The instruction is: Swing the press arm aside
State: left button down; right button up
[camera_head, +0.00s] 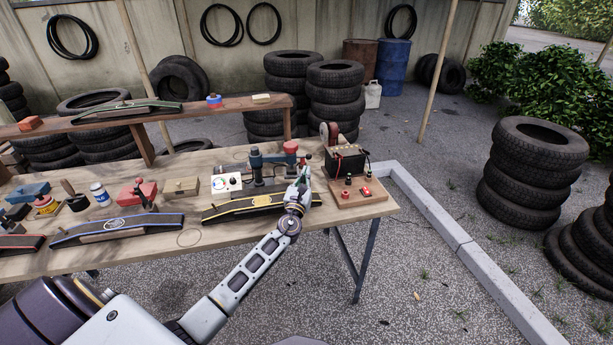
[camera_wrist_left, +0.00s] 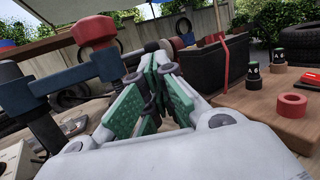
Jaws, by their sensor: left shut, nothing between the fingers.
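The press arm (camera_head: 272,158) is a blue bar with a red knob at its right end, above the wooden bench top. It also shows in the left wrist view as a blue bar (camera_wrist_left: 58,85) with a red knob (camera_wrist_left: 93,32), at the left. My left gripper (camera_head: 303,180) is just right of and in front of the knob in the head view. In the left wrist view its green-padded fingers (camera_wrist_left: 152,85) are shut and empty. A gap shows between the fingers and the bar there. My right gripper is not in view.
A white box with a dial (camera_head: 227,184) is left of the press. A dark curved piece with yellow trim (camera_head: 240,207) lies in front. Tools crowd the bench's left side.

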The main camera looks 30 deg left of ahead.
pick_arm(q)
jog(key=shift+s+f, duration=0.2)
jog(key=shift+d+v, duration=0.2)
jog(key=shift+v, duration=1.3)
jog(key=shift+d+v, duration=0.2)
jog(key=shift+v, duration=1.25)
jog(key=shift+d+v, duration=0.15)
jog(key=shift+v, duration=1.35)
jog(key=shift+w, duration=0.15)
